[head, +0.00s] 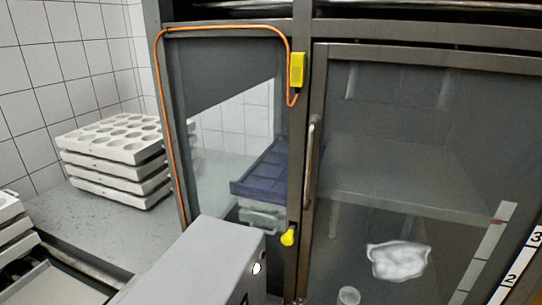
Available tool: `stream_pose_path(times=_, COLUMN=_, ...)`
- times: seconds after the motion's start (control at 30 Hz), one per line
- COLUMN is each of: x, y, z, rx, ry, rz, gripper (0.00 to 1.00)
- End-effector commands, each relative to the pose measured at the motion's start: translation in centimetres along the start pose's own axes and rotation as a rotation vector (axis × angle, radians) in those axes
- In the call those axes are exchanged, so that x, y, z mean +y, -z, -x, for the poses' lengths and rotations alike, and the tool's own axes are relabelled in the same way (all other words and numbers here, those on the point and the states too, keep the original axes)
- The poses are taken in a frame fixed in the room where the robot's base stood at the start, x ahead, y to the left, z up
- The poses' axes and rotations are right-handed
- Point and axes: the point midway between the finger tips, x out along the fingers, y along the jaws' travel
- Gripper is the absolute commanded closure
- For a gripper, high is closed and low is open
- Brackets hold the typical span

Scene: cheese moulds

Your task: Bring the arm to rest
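My gripper is not in view in the head view, and I cannot see whether it is open or shut. No part that I can surely call my arm shows. The stack of white cheese moulds (118,150) stands on a grey counter at the left, against the tiled wall. Its top mould has rows of round hollows.
A dark metal-framed cabinet with a glass door (430,170) fills the right. Its upright handle (311,160) is near the middle. A blue tray (262,172) shows behind the left pane. An orange cable (160,100) runs along the frame. The grey counter (105,222) has bare room before the moulds.

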Motion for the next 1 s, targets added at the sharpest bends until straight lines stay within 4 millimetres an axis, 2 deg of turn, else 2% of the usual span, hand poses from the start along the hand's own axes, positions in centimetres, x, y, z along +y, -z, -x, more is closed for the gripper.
stream_pose_path(times=0.03, x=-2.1, y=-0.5, z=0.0, rx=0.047, ry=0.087, rz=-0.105, gripper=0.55)
stream_pose_path(times=0.1, x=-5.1, y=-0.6, z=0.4, rx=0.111, ry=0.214, rz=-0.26, gripper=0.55)
stream_pose_path(times=0.2, x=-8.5, y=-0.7, z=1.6, rx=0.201, ry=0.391, rz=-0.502, gripper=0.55)
stream_pose_path(times=0.33, x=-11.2, y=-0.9, z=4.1, rx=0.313, ry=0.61, rz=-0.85, gripper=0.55)
stream_pose_path(times=0.47, x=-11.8, y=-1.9, z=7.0, rx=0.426, ry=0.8, rz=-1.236, gripper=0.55)
stream_pose_path(times=0.63, x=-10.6, y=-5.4, z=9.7, rx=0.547, ry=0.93, rz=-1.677, gripper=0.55)
stream_pose_path(times=0.73, x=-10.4, y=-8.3, z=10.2, rx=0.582, ry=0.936, rz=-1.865, gripper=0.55)
stream_pose_path(times=0.9, x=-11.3, y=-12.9, z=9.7, rx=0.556, ry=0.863, rz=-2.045, gripper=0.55)
stream_pose_path(times=1.0, x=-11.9, y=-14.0, z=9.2, rx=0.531, ry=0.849, rz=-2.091, gripper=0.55)
